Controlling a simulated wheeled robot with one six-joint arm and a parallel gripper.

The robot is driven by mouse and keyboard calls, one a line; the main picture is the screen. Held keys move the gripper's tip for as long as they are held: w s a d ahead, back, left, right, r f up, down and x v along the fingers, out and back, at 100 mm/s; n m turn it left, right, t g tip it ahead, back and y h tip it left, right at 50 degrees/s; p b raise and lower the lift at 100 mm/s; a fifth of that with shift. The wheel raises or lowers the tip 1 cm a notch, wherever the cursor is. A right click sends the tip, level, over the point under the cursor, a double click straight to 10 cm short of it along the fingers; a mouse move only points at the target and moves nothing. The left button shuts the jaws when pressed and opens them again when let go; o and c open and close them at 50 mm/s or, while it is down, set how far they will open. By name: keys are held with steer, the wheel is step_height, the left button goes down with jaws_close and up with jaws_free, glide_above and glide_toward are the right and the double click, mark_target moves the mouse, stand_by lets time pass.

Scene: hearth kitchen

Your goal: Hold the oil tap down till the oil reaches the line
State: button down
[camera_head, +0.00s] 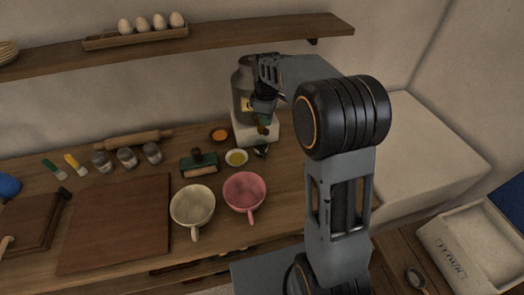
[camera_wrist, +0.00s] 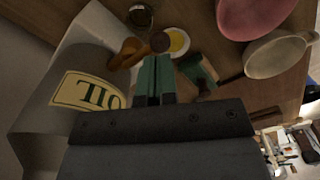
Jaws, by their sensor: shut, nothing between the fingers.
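The grey oil urn (camera_head: 242,88) stands on a white block (camera_head: 270,131) at the back of the counter. Its cream label reading OIL shows in the wrist view (camera_wrist: 85,92). The brown wooden tap (camera_wrist: 127,53) sticks out from the urn, with a round brown end (camera_wrist: 160,42) just beyond my fingertips. My gripper (camera_wrist: 156,62) is shut and empty, its green fingers beside the tap; I cannot tell if they touch it. In the head view my gripper (camera_head: 263,119) is in front of the urn. A small white dish (camera_wrist: 185,53) holds yellow oil (camera_wrist: 177,41); no line is readable on it.
A pink cup (camera_head: 244,190) and a cream cup (camera_head: 193,206) stand in front of the dish. A green-and-wood tool (camera_head: 198,162) lies left of it, an orange-filled bowl (camera_head: 219,135) behind. A small dark item (camera_head: 261,151) is right of the dish. A shelf (camera_head: 215,38) runs above.

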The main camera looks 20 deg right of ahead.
mark_target(266, 129)
steer(key=shift+f, duration=0.1)
stand_by(0.3)
steer(key=shift+f+b, duration=1.65)
steer(key=shift+f, duration=0.75)
steer(key=shift+r, duration=0.15)
step_height(266, 129, up, 7)
steer(key=p, duration=0.6)
steer(key=shift+r, duration=0.15)
